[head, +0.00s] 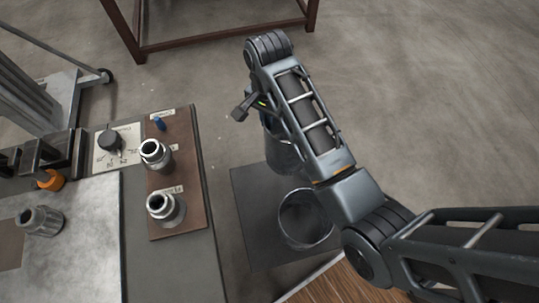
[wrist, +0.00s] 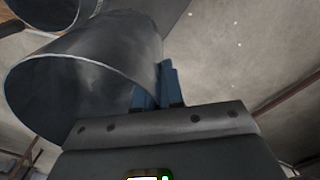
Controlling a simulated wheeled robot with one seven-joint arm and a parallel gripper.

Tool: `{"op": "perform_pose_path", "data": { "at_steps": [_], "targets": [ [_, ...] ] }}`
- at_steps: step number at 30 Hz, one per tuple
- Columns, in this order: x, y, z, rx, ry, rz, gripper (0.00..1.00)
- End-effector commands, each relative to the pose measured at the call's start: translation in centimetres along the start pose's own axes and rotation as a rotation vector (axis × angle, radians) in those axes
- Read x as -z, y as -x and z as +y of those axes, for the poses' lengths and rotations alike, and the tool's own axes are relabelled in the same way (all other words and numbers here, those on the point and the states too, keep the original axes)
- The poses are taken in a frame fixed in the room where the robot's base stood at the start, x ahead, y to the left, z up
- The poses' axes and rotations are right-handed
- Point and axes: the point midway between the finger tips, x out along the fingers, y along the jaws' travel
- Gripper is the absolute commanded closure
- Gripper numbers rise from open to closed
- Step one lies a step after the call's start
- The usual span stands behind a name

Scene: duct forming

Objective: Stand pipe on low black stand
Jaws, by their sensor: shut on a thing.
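A grey metal pipe (head: 281,157) shows in the head view, partly behind my arm, at the back edge of the low black stand (head: 252,222). A second open-topped pipe (head: 305,240) stands upright on the stand, nearer the front. In the wrist view my gripper (wrist: 158,88) has its blue fingers shut on the rim of a pipe wall (wrist: 105,72), whose wide round mouth faces left. Another pipe (wrist: 45,12) shows beyond it. My arm hides the fingers in the head view, so I cannot tell whether the held pipe touches the stand.
A workbench (head: 222,282) at left carries a brown board (head: 180,220) with two metal fittings, a dial panel (head: 122,150) and another loose fitting (head: 40,221). A wooden surface (head: 345,285) lies at the front. A red-brown frame (head: 215,37) stands behind. Open floor is at right.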

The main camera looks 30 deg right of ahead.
Motion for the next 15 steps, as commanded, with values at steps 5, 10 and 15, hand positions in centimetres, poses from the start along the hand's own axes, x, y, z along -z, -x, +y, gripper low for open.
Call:
{"op": "perform_pose_path", "data": {
  "at_steps": [5, 10, 15],
  "targets": [
    [-0.1, -4.5, 0.0, -0.003, 0.002, -0.001, 1.00],
    [-0.1, -8.5, 0.0, -0.003, 0.001, -0.002, 1.00],
    [-0.1, -12.4, 0.0, -0.002, 0.001, -0.002, 1.00]
  ]
}}
